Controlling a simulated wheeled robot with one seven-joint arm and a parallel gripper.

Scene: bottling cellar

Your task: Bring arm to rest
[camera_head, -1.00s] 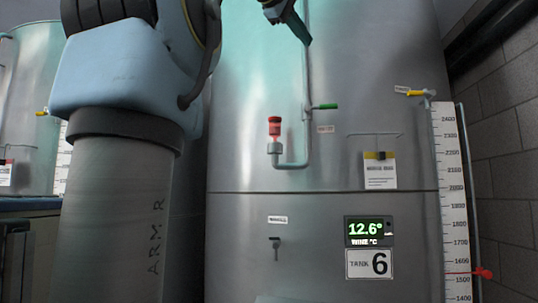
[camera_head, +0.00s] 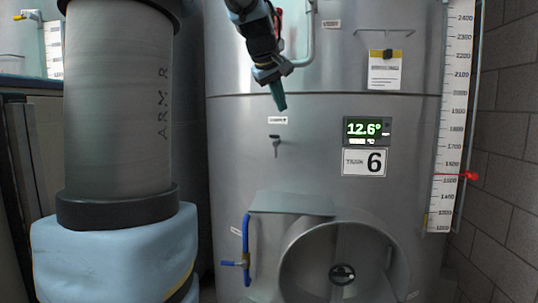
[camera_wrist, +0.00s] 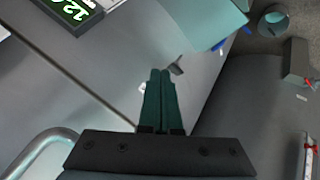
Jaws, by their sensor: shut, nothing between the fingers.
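My gripper (camera_head: 279,101) hangs at the upper middle of the head view, pointing down in front of the steel tank (camera_head: 320,150). Its dark green fingers are together with nothing between them. The wrist view shows the same shut fingers (camera_wrist: 160,75) over the tank's grey wall. My large arm column stands at the left of the head view.
The tank carries a lit display (camera_head: 367,131), a "TANK 6" plate (camera_head: 364,163), a level scale (camera_head: 452,130) and a small tap (camera_head: 275,144). Below are a shelf-like ledge (camera_head: 290,203), a blue valve pipe (camera_head: 246,240) and a round manway (camera_head: 341,265). A block wall (camera_head: 510,150) is at right.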

